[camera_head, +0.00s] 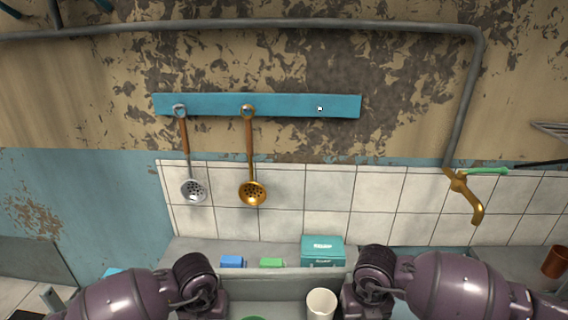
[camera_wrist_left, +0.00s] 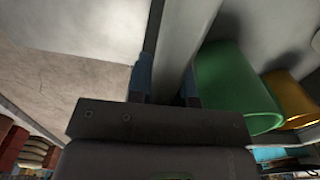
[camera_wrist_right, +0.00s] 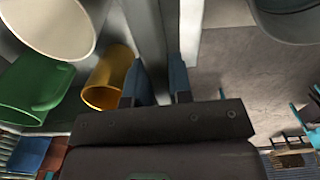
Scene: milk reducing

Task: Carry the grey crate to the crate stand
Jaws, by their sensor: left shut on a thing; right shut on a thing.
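The grey crate (camera_head: 262,291) is at the bottom of the head view, between my two arms, and its near part is cut off. My left gripper (camera_wrist_left: 164,88) is shut on one crate wall (camera_wrist_left: 173,40). My right gripper (camera_wrist_right: 157,86) is shut on the opposite wall (camera_wrist_right: 147,35). Inside the crate are a white cup (camera_head: 320,304), a green cup (camera_wrist_left: 228,82) and a gold cup (camera_wrist_right: 108,84). I cannot make out a crate stand in any view. Whether the crate hangs free or rests on something cannot be told.
Behind the crate are a teal box (camera_head: 322,249), a small blue block (camera_head: 231,262) and a small green block (camera_head: 271,262). Two ladles hang from a blue wall rail (camera_head: 290,105). A brass tap (camera_head: 468,196) and a brown cup (camera_head: 554,262) are at right.

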